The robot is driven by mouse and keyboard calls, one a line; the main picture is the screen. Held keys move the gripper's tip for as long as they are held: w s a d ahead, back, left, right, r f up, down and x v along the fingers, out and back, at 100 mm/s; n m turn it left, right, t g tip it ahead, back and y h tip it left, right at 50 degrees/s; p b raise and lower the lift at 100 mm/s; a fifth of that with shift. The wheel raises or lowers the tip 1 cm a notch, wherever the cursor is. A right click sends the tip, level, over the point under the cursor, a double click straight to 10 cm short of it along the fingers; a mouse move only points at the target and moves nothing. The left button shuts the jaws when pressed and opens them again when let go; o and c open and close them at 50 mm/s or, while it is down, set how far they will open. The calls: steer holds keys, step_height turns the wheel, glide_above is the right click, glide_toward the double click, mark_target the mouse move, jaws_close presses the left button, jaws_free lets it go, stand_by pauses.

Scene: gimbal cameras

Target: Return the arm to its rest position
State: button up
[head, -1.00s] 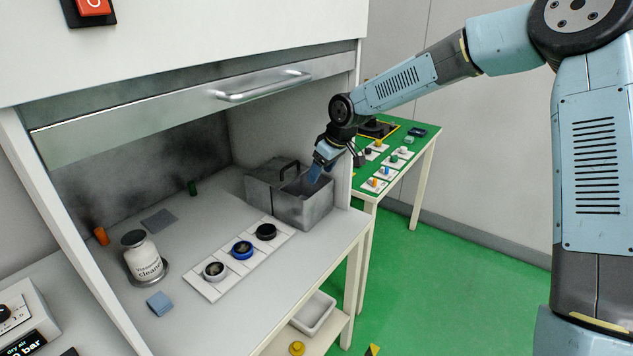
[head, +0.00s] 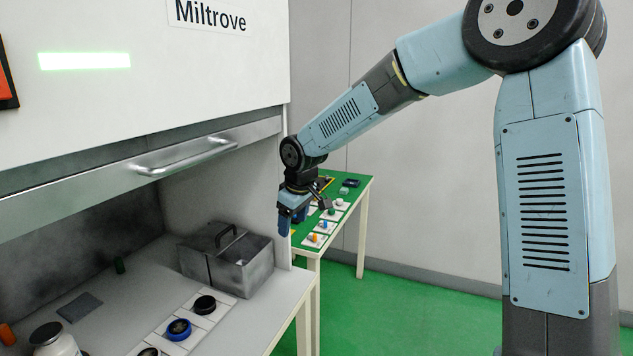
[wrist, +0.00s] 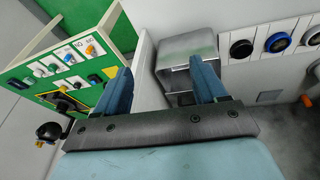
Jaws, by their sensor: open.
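My gripper (head: 298,215) hangs at the end of my arm, by the right front edge of the white cabinet (head: 200,60). It points down and is in front of the green table in the head view. In the wrist view, my gripper (wrist: 162,88) has its two blue fingers apart with nothing between them. The cabinet's side panel edge lies beyond the gap. The grey metal box (head: 245,262) stands inside the cabinet, left of my gripper and apart from it in the head view.
A white strip (head: 215,315) with several round dishes lies in front of the metal box. The green table (head: 345,200) with small parts stands behind my gripper. The cabinet's sash handle (head: 185,158) is raised. The green floor (head: 400,310) at the right is clear.

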steer(key=s+d+r+m+t+h, duration=0.1)
steer(key=s+d+r+m, duration=0.3)
steer(key=s+d+r, duration=0.55)
steer(key=s+d+r+m+t+h, duration=0.15)
steer(key=s+d+r+m, duration=0.3)
steer(key=s+d, duration=0.9)
steer(key=s+d+f+m, duration=0.1)
steer(key=s+d+m, duration=0.2)
steer(key=s+d, duration=0.4)
steer(key=shift+d+f+y, duration=0.15)
steer(key=shift+d+y, duration=0.1)
steer(key=shift+y, duration=0.1)
steer(key=shift+s, duration=0.1)
steer(key=shift+c, duration=0.5)
